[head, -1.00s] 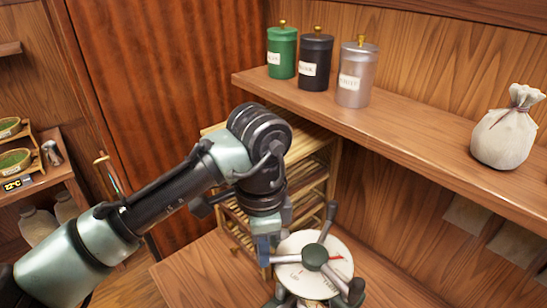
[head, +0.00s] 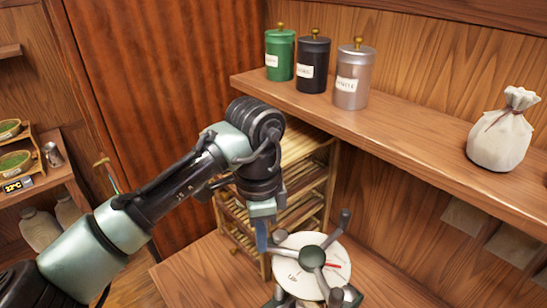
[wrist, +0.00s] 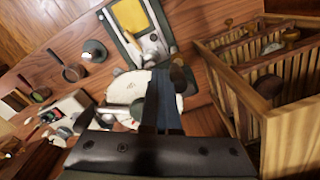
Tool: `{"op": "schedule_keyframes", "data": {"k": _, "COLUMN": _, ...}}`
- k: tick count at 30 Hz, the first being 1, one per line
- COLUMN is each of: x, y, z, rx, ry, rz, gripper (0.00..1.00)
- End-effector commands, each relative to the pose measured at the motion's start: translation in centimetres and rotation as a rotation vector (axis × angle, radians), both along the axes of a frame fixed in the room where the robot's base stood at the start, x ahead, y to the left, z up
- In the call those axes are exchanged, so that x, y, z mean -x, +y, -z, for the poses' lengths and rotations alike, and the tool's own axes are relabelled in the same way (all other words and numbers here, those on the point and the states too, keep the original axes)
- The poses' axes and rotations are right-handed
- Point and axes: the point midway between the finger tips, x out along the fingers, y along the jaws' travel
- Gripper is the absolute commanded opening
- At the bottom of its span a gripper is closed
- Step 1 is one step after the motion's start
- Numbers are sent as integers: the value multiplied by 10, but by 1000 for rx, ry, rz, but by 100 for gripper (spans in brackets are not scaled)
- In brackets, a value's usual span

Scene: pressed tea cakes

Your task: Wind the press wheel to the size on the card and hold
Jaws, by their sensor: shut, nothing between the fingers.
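The press wheel (head: 313,258) has a dark green hub and several dark spokes with knobbed ends, above a pale round dial with a red mark. In the wrist view the pale dial (wrist: 133,84) is partly hidden behind my fingers. My gripper (head: 262,236) points down at the wheel's left side, close to the end of a spoke. Its fingers (wrist: 162,110) look closed together with nothing between them. I cannot tell whether they touch the spoke. The dial's lettering is too small to read. I cannot pick out the size card for certain.
A slatted wooden rack (head: 300,170) stands right behind my gripper. A shelf (head: 400,130) above holds three canisters and a tied white sack (head: 500,135). The wrist view shows a yellow panel in a dark frame (wrist: 138,18) beyond the dial. The counter (head: 195,270) left of the wheel is clear.

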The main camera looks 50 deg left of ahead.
Motion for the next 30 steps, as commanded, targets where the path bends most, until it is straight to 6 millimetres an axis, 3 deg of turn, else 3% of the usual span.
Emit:
{"op": "schedule_keyframes", "data": {"k": 1, "x": 3, "y": 8, "z": -1, "rx": -14, "ry": 5, "rz": -18, "gripper": 0}}
{"op": "schedule_keyframes", "data": {"k": 30, "x": -11, "y": 28, "z": -3, "rx": -16, "ry": 5, "rz": -22, "gripper": 0}}
